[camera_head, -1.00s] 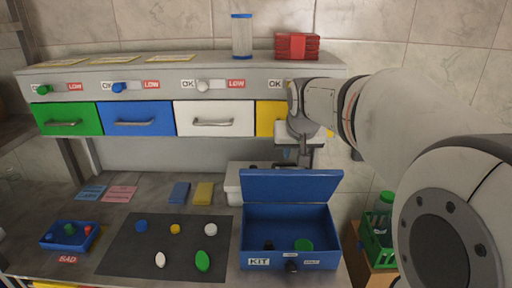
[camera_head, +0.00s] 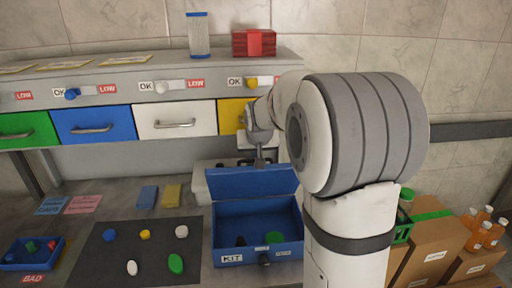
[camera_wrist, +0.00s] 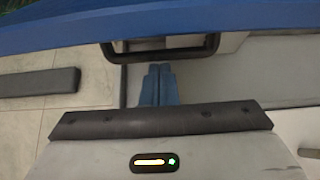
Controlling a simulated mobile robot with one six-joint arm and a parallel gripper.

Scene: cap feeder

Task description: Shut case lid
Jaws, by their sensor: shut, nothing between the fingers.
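The blue case (camera_head: 228,258), labelled KIT, stands on the bench with its lid (camera_head: 250,183) raised at the back. A green cap (camera_head: 275,238) and a dark cap (camera_head: 240,241) lie inside. My gripper (camera_head: 260,162) is shut and empty, pointing down at the lid's rear top edge; the head view does not settle whether it touches. In the wrist view the shut fingers (camera_wrist: 159,85) lie just below a black handle-like bar (camera_wrist: 165,53). A blue panel (camera_wrist: 150,28), apparently the lid, spans the top there.
A pale container (camera_head: 202,183) stands behind the case, below the drawers. A dark mat (camera_head: 150,262) with several caps lies to the left, beyond it a blue BAD tray (camera_head: 14,266). Cardboard boxes (camera_head: 428,248) and a green crate (camera_head: 403,230) stand to the right.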

